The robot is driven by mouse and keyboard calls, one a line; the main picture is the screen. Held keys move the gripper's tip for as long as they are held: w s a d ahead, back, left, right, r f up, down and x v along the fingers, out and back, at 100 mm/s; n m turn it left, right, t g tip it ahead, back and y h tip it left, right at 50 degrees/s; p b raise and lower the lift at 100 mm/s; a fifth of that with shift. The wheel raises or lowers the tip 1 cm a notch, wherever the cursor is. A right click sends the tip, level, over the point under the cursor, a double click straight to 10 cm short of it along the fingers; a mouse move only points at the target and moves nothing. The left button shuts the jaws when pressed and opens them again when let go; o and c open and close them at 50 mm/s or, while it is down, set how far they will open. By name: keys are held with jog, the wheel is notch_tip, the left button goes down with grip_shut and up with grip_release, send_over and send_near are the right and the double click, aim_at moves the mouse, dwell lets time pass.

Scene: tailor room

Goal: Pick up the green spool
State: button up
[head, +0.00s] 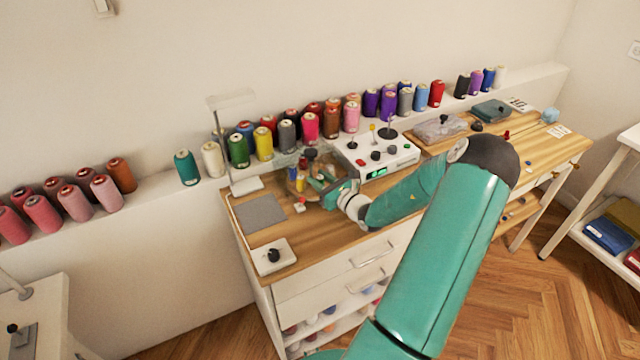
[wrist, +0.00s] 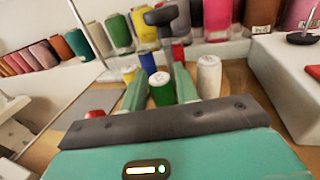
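The small green spool (wrist: 161,90) has a pale top and stands in the wrist view between the two teal fingers of my gripper (wrist: 160,86). The fingers are apart, one on each side of it; I cannot tell whether they touch it. In the head view my gripper (head: 322,186) is low over the wooden desk, at a round holder with small spools, and the small green spool is not clear there. A white spool (wrist: 208,78) stands just right of the right finger. A blue spool (wrist: 148,63) is behind the green one.
A grey post with a dark knob (wrist: 161,16) rises behind the small spools. A white control box (head: 375,155) stands to the right on the desk (head: 330,235). Large thread cones, including a green one (head: 238,151), line the wall ledge. A grey mat (head: 260,214) lies left.

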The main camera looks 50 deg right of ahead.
grip_shut()
